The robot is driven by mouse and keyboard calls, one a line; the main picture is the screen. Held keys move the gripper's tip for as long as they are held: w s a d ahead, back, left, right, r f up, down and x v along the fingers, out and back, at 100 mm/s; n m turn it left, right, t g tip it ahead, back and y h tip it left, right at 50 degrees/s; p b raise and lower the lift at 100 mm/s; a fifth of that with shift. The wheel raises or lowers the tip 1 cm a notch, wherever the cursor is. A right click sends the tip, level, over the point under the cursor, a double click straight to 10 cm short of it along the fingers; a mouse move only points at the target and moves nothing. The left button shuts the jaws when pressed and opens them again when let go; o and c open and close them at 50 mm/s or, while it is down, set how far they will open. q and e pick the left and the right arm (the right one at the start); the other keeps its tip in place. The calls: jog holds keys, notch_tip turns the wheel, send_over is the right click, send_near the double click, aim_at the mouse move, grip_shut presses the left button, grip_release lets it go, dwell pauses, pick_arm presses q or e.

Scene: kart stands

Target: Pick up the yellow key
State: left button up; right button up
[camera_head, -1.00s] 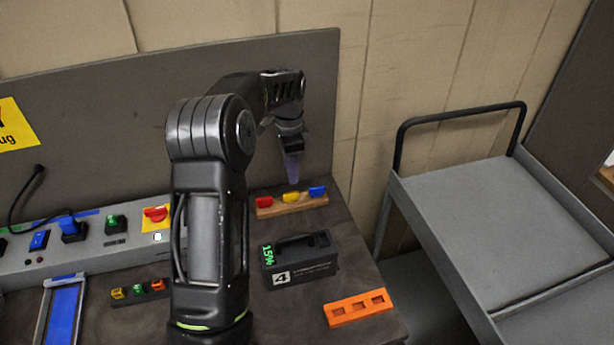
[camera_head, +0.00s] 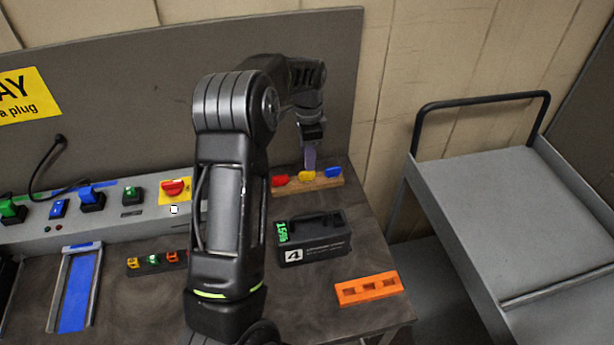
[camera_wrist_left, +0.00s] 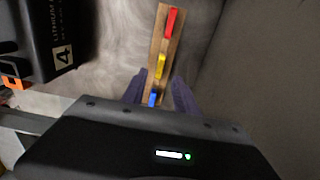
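The yellow key (camera_head: 307,176) stands in the middle of a wooden holder (camera_head: 325,184), between a red key (camera_head: 281,180) and a blue key (camera_head: 333,172). My left gripper (camera_head: 309,160) points down just above the yellow key in the head view. In the left wrist view its two purple fingers are spread, with nothing held between them. There the yellow key (camera_wrist_left: 160,67) shows just beyond the fingertips, and the blue key (camera_wrist_left: 153,98) shows between the fingers. I cannot tell whether the fingertips touch anything. My right gripper is not in view.
A black battery case (camera_head: 315,237) marked 4 stands in front of the holder. An orange slotted block (camera_head: 368,289) lies at the table's right front.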

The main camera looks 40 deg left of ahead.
aim_at(304, 177)
pick_arm(q)
notch_tip(304, 177, down, 5)
jog(key=b, duration=0.2)
jog(key=shift+s+a+b, duration=0.1)
jog(key=shift+b, duration=0.2)
grip_shut()
dwell(0.4)
